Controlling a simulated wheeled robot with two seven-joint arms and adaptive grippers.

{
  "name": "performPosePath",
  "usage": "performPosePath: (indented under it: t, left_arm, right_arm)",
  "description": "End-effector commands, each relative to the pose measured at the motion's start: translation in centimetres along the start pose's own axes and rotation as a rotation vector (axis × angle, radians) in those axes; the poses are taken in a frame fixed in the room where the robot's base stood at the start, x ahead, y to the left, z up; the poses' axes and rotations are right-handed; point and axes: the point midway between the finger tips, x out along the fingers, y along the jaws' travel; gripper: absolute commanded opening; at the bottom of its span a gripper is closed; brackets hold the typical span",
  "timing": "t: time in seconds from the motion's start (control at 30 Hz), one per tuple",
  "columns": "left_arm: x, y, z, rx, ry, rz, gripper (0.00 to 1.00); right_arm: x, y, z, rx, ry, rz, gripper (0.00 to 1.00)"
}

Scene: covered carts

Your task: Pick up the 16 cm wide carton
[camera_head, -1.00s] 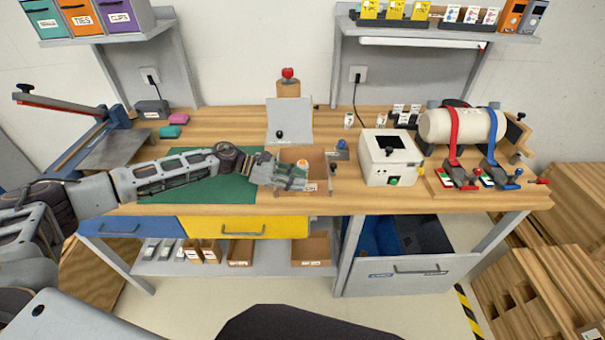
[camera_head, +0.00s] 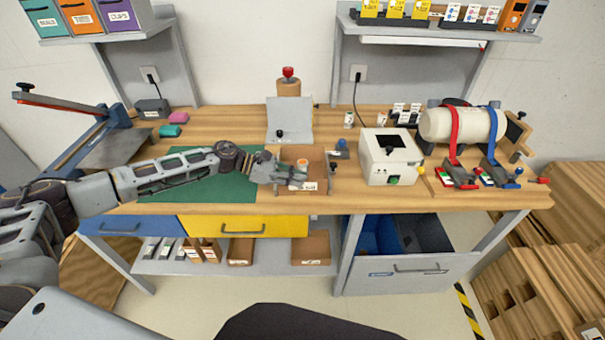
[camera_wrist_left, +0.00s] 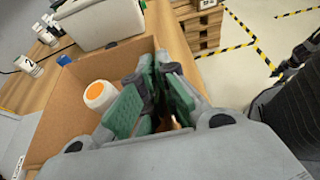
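An open brown carton (camera_head: 318,180) with a small white label stands on the workbench in the head view. It also shows in the left wrist view (camera_wrist_left: 60,110). A white bottle with an orange cap (camera_wrist_left: 98,94) is inside it. My left gripper (camera_head: 291,176) is at the carton's near side, over its wall. In the left wrist view its green-padded fingers (camera_wrist_left: 158,85) are close together and seem to pinch the wall; the contact is partly hidden. My right gripper is not in view. I cannot read the carton's width.
A white box-shaped device (camera_head: 390,157) stands right of the carton, and a grey angled panel (camera_head: 289,120) behind it. A green mat (camera_head: 205,188) lies to the left under my arm. More cartons (camera_head: 310,247) sit on the lower shelf.

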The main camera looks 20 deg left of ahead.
Motion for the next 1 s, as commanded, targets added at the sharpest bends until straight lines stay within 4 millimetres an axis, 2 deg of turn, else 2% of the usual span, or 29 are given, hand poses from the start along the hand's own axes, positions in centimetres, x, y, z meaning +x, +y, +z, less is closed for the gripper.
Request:
performPosePath:
  t: [0.37,0.57,1.0]
  left_arm:
    - [-0.3,0.1,0.8,0.002,-0.001,0.001,0.00]
    - [-1.1,0.1,2.6,0.004,-0.001,0.001,0.00]
    - [-3.4,0.1,8.2,0.004,-0.001,0.001,0.00]
  right_arm:
    - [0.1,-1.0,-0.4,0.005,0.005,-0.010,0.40]
    - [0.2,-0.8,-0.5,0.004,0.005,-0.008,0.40]
    - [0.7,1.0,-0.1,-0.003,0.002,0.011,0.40]
